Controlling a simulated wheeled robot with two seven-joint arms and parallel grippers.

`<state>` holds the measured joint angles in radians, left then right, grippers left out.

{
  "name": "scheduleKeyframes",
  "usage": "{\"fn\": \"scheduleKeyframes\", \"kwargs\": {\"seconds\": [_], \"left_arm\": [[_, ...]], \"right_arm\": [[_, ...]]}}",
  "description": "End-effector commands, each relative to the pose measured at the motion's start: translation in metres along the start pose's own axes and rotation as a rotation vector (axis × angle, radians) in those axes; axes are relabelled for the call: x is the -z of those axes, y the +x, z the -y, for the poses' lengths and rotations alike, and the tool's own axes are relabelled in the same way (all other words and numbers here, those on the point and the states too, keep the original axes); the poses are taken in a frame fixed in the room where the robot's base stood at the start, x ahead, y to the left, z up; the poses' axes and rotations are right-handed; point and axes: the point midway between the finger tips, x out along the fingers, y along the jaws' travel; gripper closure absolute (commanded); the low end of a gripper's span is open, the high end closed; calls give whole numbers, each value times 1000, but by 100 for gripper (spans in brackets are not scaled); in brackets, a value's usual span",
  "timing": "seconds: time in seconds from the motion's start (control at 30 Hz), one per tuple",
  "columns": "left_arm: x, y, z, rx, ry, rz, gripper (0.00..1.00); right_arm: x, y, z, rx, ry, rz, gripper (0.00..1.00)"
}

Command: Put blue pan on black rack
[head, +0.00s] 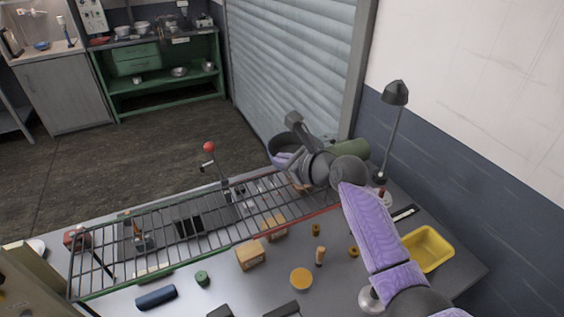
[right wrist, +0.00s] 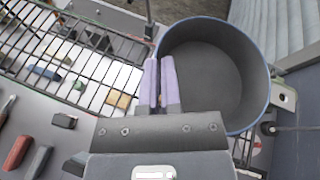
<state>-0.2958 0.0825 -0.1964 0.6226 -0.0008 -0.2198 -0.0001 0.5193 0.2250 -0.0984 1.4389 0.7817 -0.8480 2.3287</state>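The blue pan (right wrist: 205,75) fills the upper middle of the right wrist view, with a dark grey inside and a thin blue rim. In the head view it is mostly hidden behind my right gripper (head: 290,163), with a dark part of its wall (head: 284,143) showing. My right gripper's purple fingers (right wrist: 161,85) are close together with the pan's near wall between them. The black rack (head: 180,222) is a wire shelf standing over the table; the pan is at its far right end. I cannot tell whether they touch. My left gripper is out of view.
Below and in front of the rack lie wooden blocks (head: 251,255), a blue cylinder (head: 157,297) and other small pieces. A yellow tray (head: 427,249) and a desk lamp (head: 395,95) stand at the right. A red-knobbed lever (head: 210,147) rises behind the rack. The rack's left part looks clear.

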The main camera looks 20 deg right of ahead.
Motion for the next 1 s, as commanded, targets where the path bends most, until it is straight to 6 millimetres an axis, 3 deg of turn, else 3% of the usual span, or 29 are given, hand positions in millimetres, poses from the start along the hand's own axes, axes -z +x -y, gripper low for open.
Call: {"fn": "scheduleKeyframes", "kwargs": {"seconds": [0.07,0.2,0.53,0.87,1.0], "left_arm": [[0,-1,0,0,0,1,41],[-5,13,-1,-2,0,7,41],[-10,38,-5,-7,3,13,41],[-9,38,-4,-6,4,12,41],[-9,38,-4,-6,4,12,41]], "right_arm": [[1,3,0,4,1,-1,100],[36,18,-10,3,3,-4,100],[87,39,-25,5,2,-3,100],[89,40,-26,5,1,0,100],[90,40,-26,4,2,-2,71]]}}
